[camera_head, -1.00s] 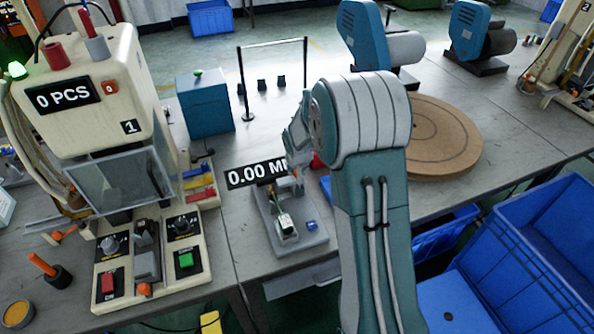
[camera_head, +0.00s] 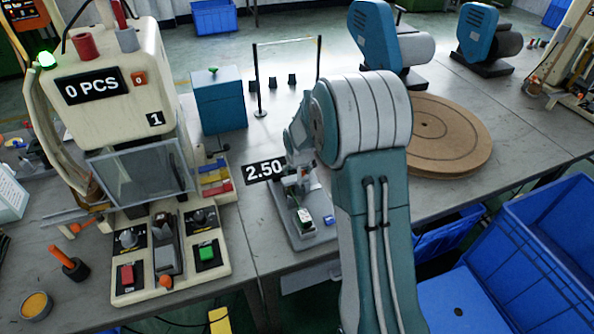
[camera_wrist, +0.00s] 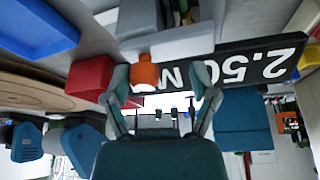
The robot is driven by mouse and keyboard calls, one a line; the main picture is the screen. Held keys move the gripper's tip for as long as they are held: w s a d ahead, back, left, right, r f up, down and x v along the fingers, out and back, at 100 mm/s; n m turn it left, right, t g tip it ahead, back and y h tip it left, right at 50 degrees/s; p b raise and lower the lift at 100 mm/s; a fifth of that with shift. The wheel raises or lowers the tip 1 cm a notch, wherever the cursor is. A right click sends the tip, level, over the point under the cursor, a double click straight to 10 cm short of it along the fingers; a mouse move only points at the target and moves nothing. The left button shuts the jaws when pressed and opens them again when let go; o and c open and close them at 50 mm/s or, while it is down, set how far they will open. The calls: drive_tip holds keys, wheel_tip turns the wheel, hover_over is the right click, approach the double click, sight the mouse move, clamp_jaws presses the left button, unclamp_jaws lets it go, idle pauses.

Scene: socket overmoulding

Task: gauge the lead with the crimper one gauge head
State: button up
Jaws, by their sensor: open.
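The gauge head (camera_head: 301,238) is a grey stand on the bench, left of my arm. An orange knob (camera_wrist: 145,74) shows near the left finger. In the head view my arm hides much of the gripper.
The press machine (camera_head: 115,90) with a 0 PCS display stands at left, its control panel in front. A blue box (camera_head: 219,105) and a thin frame (camera_head: 260,80) stand behind the gauge. A round brown disc (camera_head: 455,140) and blue crates (camera_head: 530,265) are at right.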

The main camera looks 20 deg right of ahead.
drive_tip(key=shift+d, duration=0.75)
drive_tip(key=v, duration=1.1)
drive_tip(key=shift+s+r, duration=0.2)
drive_tip(key=shift+r, duration=0.15)
drive_tip(key=shift+a, duration=0.1)
drive_tip(key=s+a+r+n, duration=0.1)
drive_tip(key=s+a+r, duration=0.3)
drive_tip(key=s+r, duration=0.75)
drive_tip(key=s+a+n, duration=0.1)
drive_tip(key=s, duration=0.7)
drive_tip(key=s+a+n+t+y, duration=0.1)
drive_tip(key=s+a, duration=0.1)
drive_tip(key=s, duration=0.7)
drive_tip(key=shift+a, duration=0.35)
drive_tip(key=shift+w+r, duration=0.1)
drive_tip(key=shift+r, duration=0.05)
